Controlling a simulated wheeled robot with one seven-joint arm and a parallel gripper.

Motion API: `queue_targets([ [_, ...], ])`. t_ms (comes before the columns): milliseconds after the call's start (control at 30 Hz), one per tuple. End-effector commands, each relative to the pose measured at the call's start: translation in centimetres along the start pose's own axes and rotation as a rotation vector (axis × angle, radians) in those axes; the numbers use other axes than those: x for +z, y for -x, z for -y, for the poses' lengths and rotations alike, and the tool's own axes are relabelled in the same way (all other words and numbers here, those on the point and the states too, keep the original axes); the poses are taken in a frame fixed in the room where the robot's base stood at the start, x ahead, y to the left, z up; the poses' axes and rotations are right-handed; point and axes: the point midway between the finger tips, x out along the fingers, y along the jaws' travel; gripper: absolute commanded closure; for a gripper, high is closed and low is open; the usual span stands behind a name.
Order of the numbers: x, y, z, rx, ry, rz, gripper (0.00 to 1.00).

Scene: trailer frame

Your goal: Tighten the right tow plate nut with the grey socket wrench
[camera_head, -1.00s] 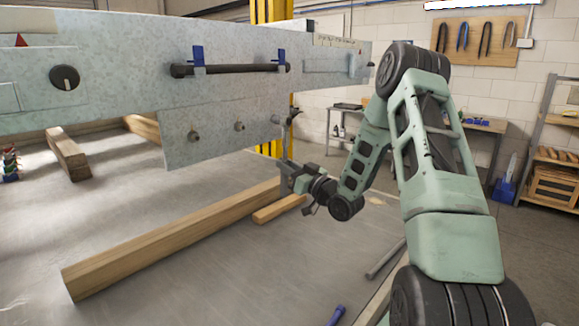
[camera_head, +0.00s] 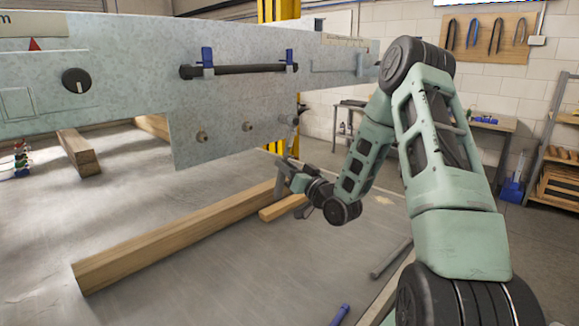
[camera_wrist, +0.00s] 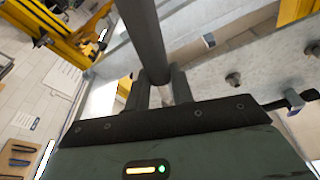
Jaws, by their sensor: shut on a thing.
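The tow plate (camera_head: 215,153) hangs below the galvanized trailer beam. Its left nut (camera_head: 202,137) and middle nut (camera_head: 247,126) show bare. The grey socket wrench (camera_head: 291,140) stands nearly upright, its upper end at the plate's right nut, which it mostly hides. I cannot tell whether the socket is fully seated. My gripper (camera_head: 283,179) is shut on the lower end of the wrench handle, in front of the plate's lower right. In the wrist view the dark handle (camera_wrist: 146,40) rises from between my fingers, and a bare nut (camera_wrist: 233,79) shows on the plate.
A black bar with blue clamps (camera_head: 237,70) is fixed on the beam above the plate. A grey rod (camera_head: 390,258) and a blue-handled item (camera_head: 340,315) lie at the lower right. A yellow post (camera_head: 278,140) stands behind.

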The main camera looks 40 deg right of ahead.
Motion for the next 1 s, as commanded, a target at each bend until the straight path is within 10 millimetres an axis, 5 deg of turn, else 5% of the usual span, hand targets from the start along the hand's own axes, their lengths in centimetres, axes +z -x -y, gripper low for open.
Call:
queue_targets([
  [1000,-0.5,-0.1,2.8,0.048,-0.199,-0.001,1.0],
])
